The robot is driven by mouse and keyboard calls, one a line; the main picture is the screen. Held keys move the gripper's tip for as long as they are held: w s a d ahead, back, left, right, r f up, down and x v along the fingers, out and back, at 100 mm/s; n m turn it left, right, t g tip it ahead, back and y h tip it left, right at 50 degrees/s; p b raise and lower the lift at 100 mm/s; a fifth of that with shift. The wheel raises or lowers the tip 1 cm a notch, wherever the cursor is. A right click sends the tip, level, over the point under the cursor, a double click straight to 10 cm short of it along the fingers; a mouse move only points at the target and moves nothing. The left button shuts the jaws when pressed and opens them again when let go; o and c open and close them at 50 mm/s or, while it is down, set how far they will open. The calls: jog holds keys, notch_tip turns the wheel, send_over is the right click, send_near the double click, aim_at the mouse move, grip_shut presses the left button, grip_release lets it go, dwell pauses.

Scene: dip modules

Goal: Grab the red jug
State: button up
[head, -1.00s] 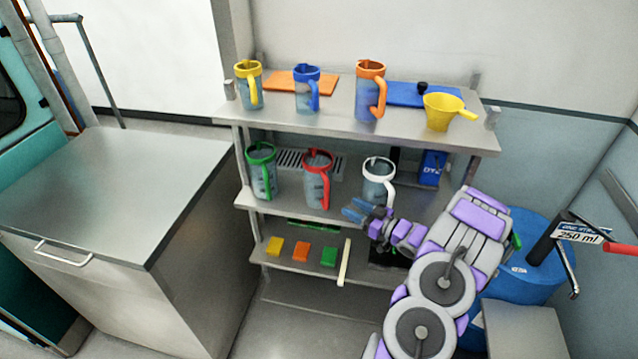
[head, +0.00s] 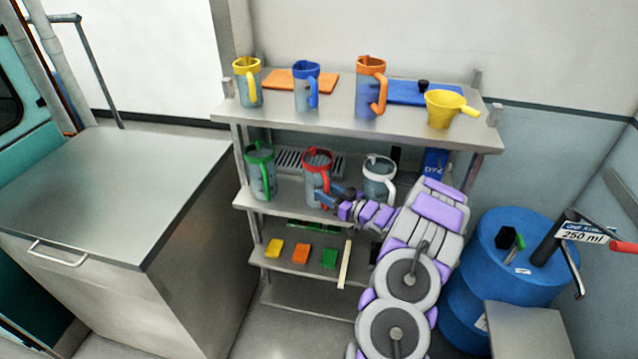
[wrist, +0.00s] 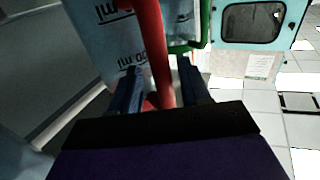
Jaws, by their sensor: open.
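The red jug (head: 315,178), clear with a red rim and red handle, stands upright in the middle of the shelf's second level. My gripper (head: 333,196) is at its handle, low on the right side of the jug. In the wrist view the red handle (wrist: 155,50) runs down between the two blue fingers of my gripper (wrist: 157,85), which are open with gaps beside it. The jug's clear body with printed marks (wrist: 112,40) is behind the left finger. The handle's lower end is partly hidden by the gripper.
A green jug (head: 262,175) stands left of the red one and a white jug (head: 379,183) right of it, close to my arm. The upper shelf (head: 425,130) is above. A blue barrel (head: 510,270) stands at the right, a metal counter (head: 110,190) at the left.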

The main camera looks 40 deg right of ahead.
jog(key=shift+w+a+r, duration=0.1)
jog(key=shift+w+a, duration=0.05)
jog(key=shift+a, duration=0.15)
jog(key=shift+c, duration=0.5)
jog(key=shift+d, duration=0.15)
jog(key=c, duration=0.4)
grip_shut()
